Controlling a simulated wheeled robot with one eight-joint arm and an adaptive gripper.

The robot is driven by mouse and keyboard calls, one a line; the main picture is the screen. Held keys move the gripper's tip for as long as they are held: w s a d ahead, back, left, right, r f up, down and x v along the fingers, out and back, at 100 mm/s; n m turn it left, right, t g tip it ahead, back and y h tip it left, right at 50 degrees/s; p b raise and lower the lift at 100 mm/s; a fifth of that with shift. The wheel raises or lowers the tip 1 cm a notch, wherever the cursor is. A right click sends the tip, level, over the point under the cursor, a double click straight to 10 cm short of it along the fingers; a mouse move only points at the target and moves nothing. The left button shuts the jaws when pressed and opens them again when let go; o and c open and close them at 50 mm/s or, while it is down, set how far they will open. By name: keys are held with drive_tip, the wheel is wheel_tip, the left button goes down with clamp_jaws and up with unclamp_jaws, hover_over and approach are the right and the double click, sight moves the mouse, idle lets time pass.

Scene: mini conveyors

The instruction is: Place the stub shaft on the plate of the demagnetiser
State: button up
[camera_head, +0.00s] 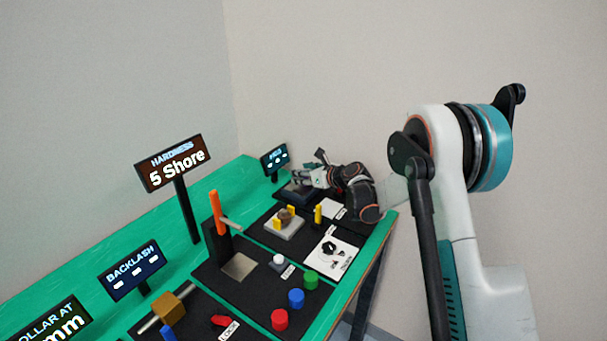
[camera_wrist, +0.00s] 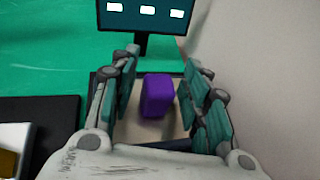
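A purple piece (camera_wrist: 157,96), which may be the stub shaft, stands on a beige plate (camera_wrist: 128,132) in the wrist view. The plate is set in a dark base below a small display (camera_wrist: 146,15) showing three dashes. My gripper (camera_wrist: 160,90) is open, with one finger on each side of the purple piece and a visible gap on both sides. In the head view my gripper (camera_head: 303,180) is over the far station, below its small display (camera_head: 274,158). There the gripper hides the purple piece and most of the plate.
Nearer on the green bench (camera_head: 120,258) stand a light block with yellow posts (camera_head: 285,229), an orange-handled device (camera_head: 216,212) and a hardness display (camera_head: 174,163). Red, blue and green buttons (camera_head: 296,298) line the front. A wall is close on the right.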

drive_tip(key=shift+r, duration=0.15)
drive_tip(key=shift+s+d+r+p, duration=0.15)
drive_tip(key=shift+s+d+p, duration=0.05)
drive_tip(key=shift+p, duration=0.1)
drive_tip(key=p+v, duration=0.3)
drive_tip(key=v, duration=0.8)
drive_tip(key=s+d+r+n+g+h, duration=0.1)
drive_tip(key=s+r+n+h, duration=0.1)
drive_tip(key=s+r+n, duration=0.65)
drive_tip(key=s+d+r+n+g+h, duration=0.15)
drive_tip(key=s+r+n, duration=0.35)
drive_tip(key=s, duration=0.6)
drive_tip(key=s+d+n+h, duration=0.2)
drive_tip(key=s+n, duration=0.5)
drive_tip(key=s, duration=0.5)
drive_tip(key=s+d+f+n+h, duration=0.1)
drive_tip(key=s+d+n+h, duration=0.2)
drive_tip(key=s, duration=0.9)
drive_tip(key=d+n+g, duration=0.1)
drive_tip(key=d+n, duration=0.1)
drive_tip(key=n, duration=0.2)
drive_tip(key=shift+f+n, duration=0.25)
drive_tip(key=shift+n, duration=0.1)
